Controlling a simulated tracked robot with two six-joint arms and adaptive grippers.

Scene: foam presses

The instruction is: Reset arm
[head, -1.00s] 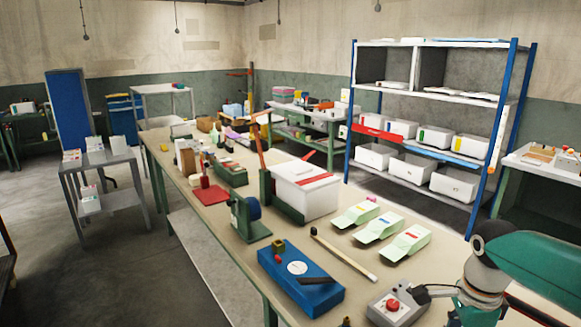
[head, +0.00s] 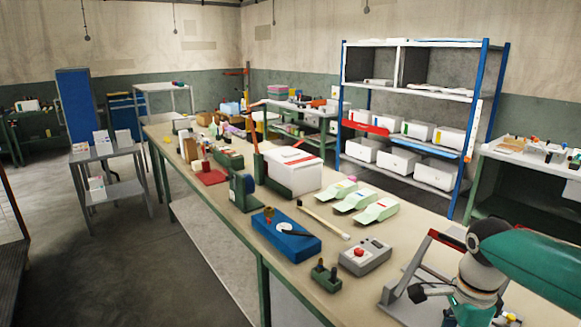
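My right arm comes in from the right edge, with a teal link and a dark round joint. Its dark end part (head: 430,291) hangs low at the bottom right, over the near end of the long workbench (head: 340,270). The fingertips are not clear, so I cannot tell whether the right gripper is open or shut. No held thing shows at it. A grey stand with a red and white lever (head: 418,262) is on the bench just left of this arm, partly hidden by it. My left arm and gripper are not in view.
On the bench are a grey box with a red button (head: 365,257), a green block with dark knobs (head: 326,276), a blue box (head: 286,238), pale green pieces (head: 352,201) and a white box (head: 291,177). A blue-post shelf (head: 474,130) stands behind. Floor is clear at left.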

